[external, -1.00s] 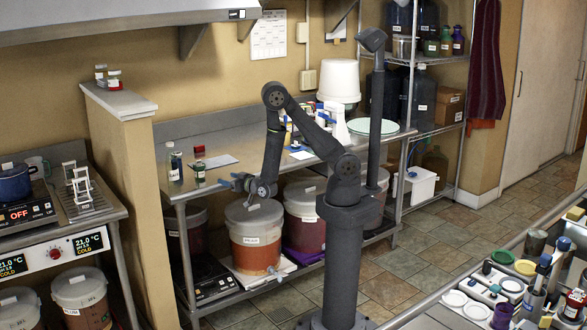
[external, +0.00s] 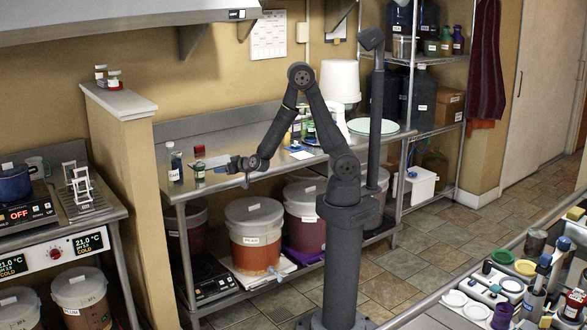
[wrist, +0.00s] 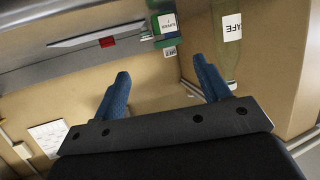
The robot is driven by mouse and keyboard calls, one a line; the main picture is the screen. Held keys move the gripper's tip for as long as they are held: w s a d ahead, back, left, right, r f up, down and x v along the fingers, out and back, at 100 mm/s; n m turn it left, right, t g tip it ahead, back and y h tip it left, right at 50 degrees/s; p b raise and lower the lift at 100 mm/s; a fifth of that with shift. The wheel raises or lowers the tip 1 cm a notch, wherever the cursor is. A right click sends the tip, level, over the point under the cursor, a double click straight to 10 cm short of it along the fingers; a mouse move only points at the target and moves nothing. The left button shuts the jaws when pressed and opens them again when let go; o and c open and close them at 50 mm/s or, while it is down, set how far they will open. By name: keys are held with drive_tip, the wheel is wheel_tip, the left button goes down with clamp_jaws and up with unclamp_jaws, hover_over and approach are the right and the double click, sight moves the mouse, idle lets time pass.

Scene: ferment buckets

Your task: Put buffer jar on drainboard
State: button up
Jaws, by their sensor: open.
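My gripper (external: 236,168) is open and empty, its blue fingers at the front edge of the steel table, right of two small jars. In the wrist view its fingers (wrist: 160,90) are spread apart. In the wrist view a green jar (wrist: 158,38) has a white label that seems to read BUFFER; a clear one (wrist: 228,62) is labelled SAFE. A ribbed grey board (external: 86,209), apparently the drainboard, lies on the left counter with white stands on it.
A tan half wall (external: 125,150) with small jars on top separates the table from the left counter. A hot plate with a blue pot (external: 14,183) stands beside the board. Lidded buckets (external: 255,235) stand under the table. The table's middle (external: 250,140) is mostly clear.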

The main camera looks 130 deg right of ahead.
sight(203, 169)
drive_tip(key=shift+y, duration=0.4)
drive_tip(key=x, duration=0.5)
drive_tip(key=r+x, duration=0.1)
drive_tip(key=x, duration=0.5)
drive_tip(key=w+x, duration=0.1)
drive_tip(key=x, duration=0.4)
drive_tip(key=shift+w+d, duration=0.1)
drive_tip(key=shift+d, duration=0.4)
drive_tip(key=shift+r, duration=0.1)
drive_tip(key=c, duration=1.2)
drive_tip(key=shift+c, duration=0.2)
